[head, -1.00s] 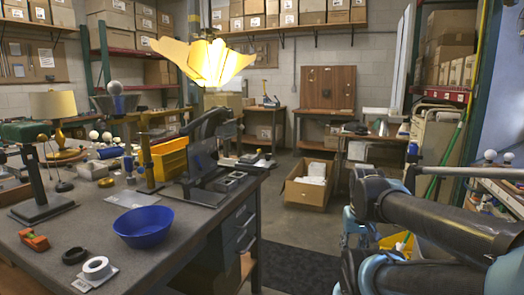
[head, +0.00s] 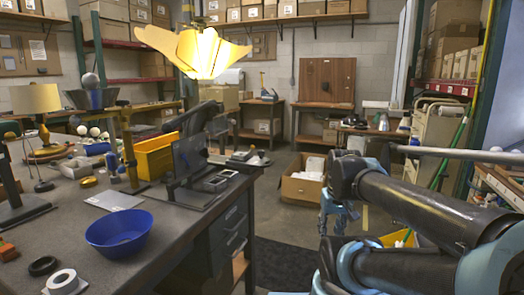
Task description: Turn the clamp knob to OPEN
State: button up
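I cannot pick out the clamp knob or any OPEN marking in the head view. A workbench (head: 150,225) at the left holds lamp parts. A yellow stand (head: 128,150) with a crossbar and a dark metal bowl-like shade (head: 92,98) rises from it. A dark upright stand (head: 8,185) is cut off by the left edge. A lit yellow petal shade (head: 200,52) hangs above. My arm's dark links fill the lower right.
A blue bowl (head: 118,232), white tape roll (head: 62,280) and black ring (head: 42,265) lie near the bench front. A yellow bin (head: 155,155) and dark panel (head: 188,160) stand farther back.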

jog(key=w+a+r+n+y, duration=0.1)
jog(key=w+a+r+n, duration=0.3)
jog(key=w+r, duration=0.6)
jog(key=w+a+r+n+y, duration=0.1)
jog(key=w+a+r+n, duration=0.25)
jog(key=w+r, duration=0.6)
jog(key=n+y, duration=0.2)
jog(key=n, duration=0.4)
send_near(261, 154)
jog(key=shift+g, duration=0.3)
jog(key=x, duration=0.2)
jog(key=w+x, duration=0.1)
jog(key=x, duration=0.4)
jog(key=shift+w+a, duration=0.25)
jog(key=shift+w, duration=0.05)
grip_shut()
